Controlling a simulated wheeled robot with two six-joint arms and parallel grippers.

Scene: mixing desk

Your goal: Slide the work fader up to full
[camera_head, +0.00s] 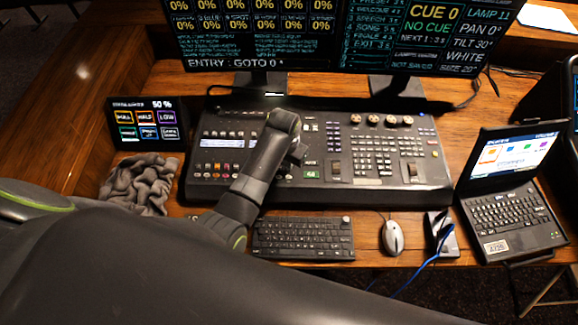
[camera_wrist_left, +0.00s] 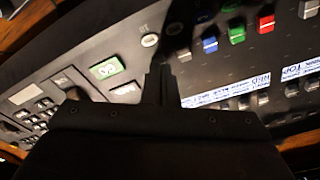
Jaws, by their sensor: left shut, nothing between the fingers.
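The mixing desk (camera_head: 430,185) fills the middle of the table. A row of small coloured caps (camera_head: 215,168) is at its lower left. In the left wrist view a blue cap (camera_wrist_left: 210,45), a green cap (camera_wrist_left: 237,34) and a red cap (camera_wrist_left: 265,23) stand near small display strips. I cannot tell which control is the work fader; no readable label marks it. My left gripper (camera_head: 292,150) is over the desk's middle, its tips unclear in the head view. In the left wrist view the gripper (camera_wrist_left: 161,82) is shut and empty, close above the panel, left of the coloured caps.
A small touch screen (camera_head: 148,122) reading 50 % stands left of the desk, above a crumpled grey cloth (camera_head: 140,184). A keyboard (camera_head: 303,238), a mouse (camera_head: 393,237) and a laptop (camera_head: 507,212) are in front and right. Monitors (camera_head: 330,35) stand behind.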

